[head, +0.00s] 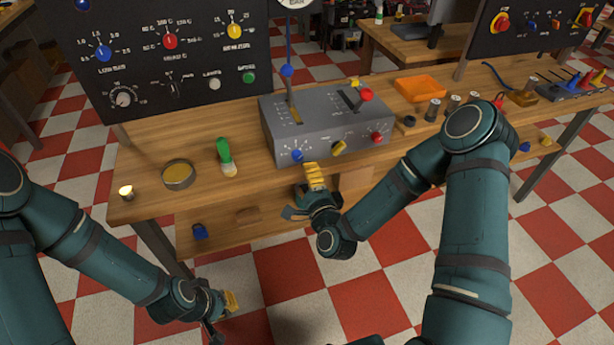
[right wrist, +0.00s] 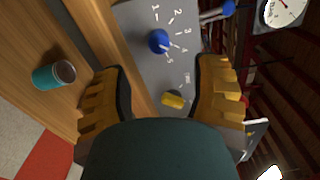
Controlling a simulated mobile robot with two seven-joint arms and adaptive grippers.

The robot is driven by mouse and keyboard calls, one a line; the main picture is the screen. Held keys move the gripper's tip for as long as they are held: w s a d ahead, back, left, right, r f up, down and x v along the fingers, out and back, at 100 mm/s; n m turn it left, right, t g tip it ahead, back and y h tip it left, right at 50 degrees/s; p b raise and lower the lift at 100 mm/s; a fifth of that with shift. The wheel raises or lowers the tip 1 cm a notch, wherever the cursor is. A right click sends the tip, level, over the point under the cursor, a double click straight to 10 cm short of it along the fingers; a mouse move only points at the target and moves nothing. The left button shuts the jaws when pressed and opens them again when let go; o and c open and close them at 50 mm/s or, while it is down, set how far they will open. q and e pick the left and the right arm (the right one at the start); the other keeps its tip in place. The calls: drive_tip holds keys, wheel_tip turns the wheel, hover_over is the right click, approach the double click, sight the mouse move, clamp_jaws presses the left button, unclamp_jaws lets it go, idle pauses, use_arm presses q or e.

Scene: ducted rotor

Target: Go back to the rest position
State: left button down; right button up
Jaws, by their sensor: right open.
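My right gripper (head: 314,178) is in front of the grey control box (head: 340,128) on the workbench, near its blue knob (head: 297,155). In the right wrist view its two yellow fingers (right wrist: 165,95) are spread apart with nothing held between them. The box's face with the blue knob (right wrist: 159,41) and a yellow knob (right wrist: 173,100) shows beyond the fingers. My left gripper (head: 231,301) hangs low over the checkered floor at the lower left, in front of the bench. It is small and seen from the side, so its opening is unclear.
The wooden bench (head: 150,160) carries a green-handled brush (head: 225,158), a round tin (head: 178,174), an orange tray (head: 420,88) and several small cylinders. A dark panel (head: 185,45) with knobs stands behind. A lower shelf holds a blue padlock-like item (head: 200,231). Floor in front is clear.

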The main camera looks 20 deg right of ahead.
drive_tip(key=s+a+f+n+g+y, duration=0.4)
drive_tip(key=s+a+f+n+g, duration=0.3)
drive_tip(key=f+n, duration=0.3)
drive_tip(key=s+f+n+g, duration=0.2)
drive_tip(key=s+n+g, duration=0.1)
drive_tip(key=s, duration=0.3)
drive_tip(key=s+f+n+g, duration=0.3)
drive_tip(key=s+n+g, duration=0.1)
drive_tip(key=s+g, duration=0.2)
drive_tip(key=shift+s+d+f+h, duration=0.3)
drive_tip(key=shift+s+f, duration=0.05)
drive_tip(key=shift+s, duration=0.3)
